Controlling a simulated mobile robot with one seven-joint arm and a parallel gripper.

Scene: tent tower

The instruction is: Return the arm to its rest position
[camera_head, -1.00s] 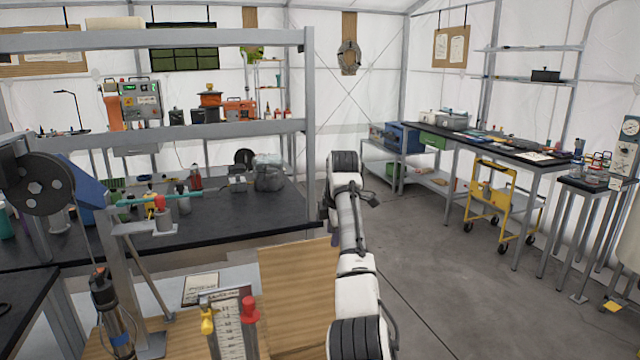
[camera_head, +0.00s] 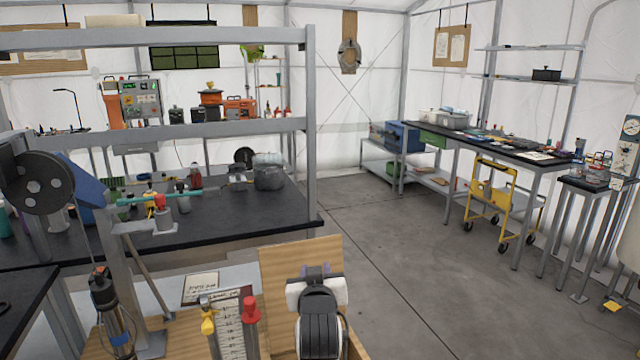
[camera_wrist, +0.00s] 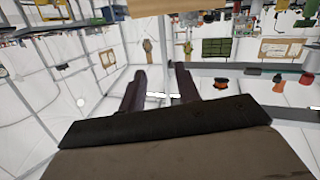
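My arm (camera_head: 318,325) shows at the bottom centre of the head view, folded low and close in front of a wooden board. My gripper (camera_wrist: 160,78) shows in the wrist view, where the picture is upside down. Its two dark fingers stand apart with nothing between them, so it is open and empty. In the head view I cannot clearly make out the fingers.
A wooden board (camera_head: 285,258) stands right behind my arm. A panel with a yellow and a red knob (camera_head: 229,325) is just left of it. A black-topped bench (camera_head: 255,215) with a shelf frame lies further left. The concrete floor (camera_head: 420,290) at right is clear.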

